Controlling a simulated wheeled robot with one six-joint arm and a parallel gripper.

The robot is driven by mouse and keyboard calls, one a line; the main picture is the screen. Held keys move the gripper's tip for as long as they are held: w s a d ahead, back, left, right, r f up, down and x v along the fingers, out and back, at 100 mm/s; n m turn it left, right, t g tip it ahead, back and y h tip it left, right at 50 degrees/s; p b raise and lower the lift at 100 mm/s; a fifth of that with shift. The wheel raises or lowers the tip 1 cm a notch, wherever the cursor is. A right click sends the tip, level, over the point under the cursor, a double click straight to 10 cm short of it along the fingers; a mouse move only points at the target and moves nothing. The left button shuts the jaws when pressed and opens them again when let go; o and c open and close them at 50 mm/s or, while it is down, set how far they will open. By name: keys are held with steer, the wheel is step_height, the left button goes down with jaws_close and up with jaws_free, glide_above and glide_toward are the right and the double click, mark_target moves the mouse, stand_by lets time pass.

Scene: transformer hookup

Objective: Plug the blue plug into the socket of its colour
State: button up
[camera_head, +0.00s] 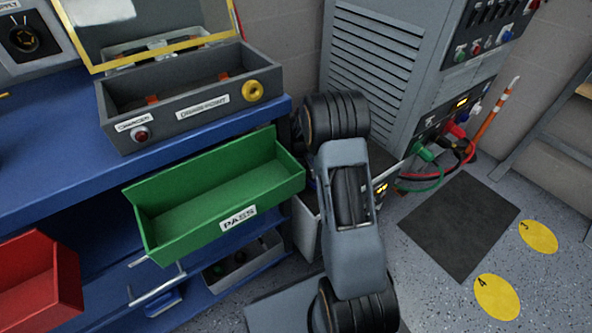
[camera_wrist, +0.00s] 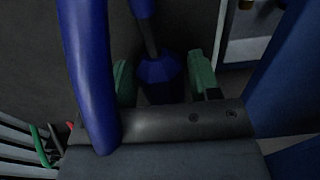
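In the wrist view, a blue plug (camera_wrist: 160,74) sits between the green finger pads of my gripper (camera_wrist: 162,82), which appear closed against its sides. A thick blue cable (camera_wrist: 88,75) curves across the left of the same view, in front of the gripper body. A dark rod-like part stands above the plug. In the head view, my arm hides the gripper and the plug. The grey transformer cabinet (camera_head: 378,52) stands behind the arm. Green (camera_head: 424,152) and red (camera_head: 456,131) plugs sit at its lower panel. I cannot make out a blue socket.
A blue workbench (camera_head: 50,150) at left carries an open grey box (camera_head: 190,98). A green PASS bin (camera_head: 215,195) juts out beside my arm, and a red bin (camera_head: 38,280) is at far left. A dark mat (camera_head: 460,225) and yellow floor marks (camera_head: 497,297) lie at right.

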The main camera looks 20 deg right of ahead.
steer(key=c, duration=0.6)
steer(key=shift+o, duration=0.2)
steer(key=shift+r+p, duration=2.4)
steer(key=shift+r, duration=0.65)
